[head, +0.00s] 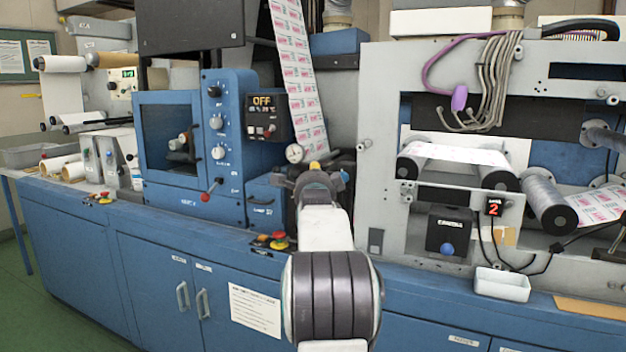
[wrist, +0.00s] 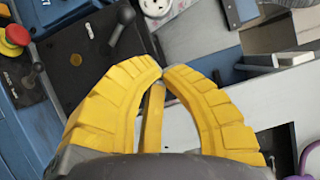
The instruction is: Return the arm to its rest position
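My arm reaches forward from the bottom middle of the head view toward the blue machine. My gripper (head: 314,168) is at its far end, mostly hidden behind the wrist, in front of the dark unit below the printed web. In the wrist view the yellow fingers of my gripper (wrist: 162,71) curve together and their tips meet. I see nothing held between them. Below the tips are a dark panel with a lever (wrist: 121,30) and a pale machine surface (wrist: 190,125).
A round gauge (head: 295,153) is close to my gripper's left. A red emergency button (head: 279,238) sits on the blue bench edge. The grey roller frame (head: 375,130) stands to the right, with a white tray (head: 502,284) in front. A printed web (head: 298,75) hangs behind.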

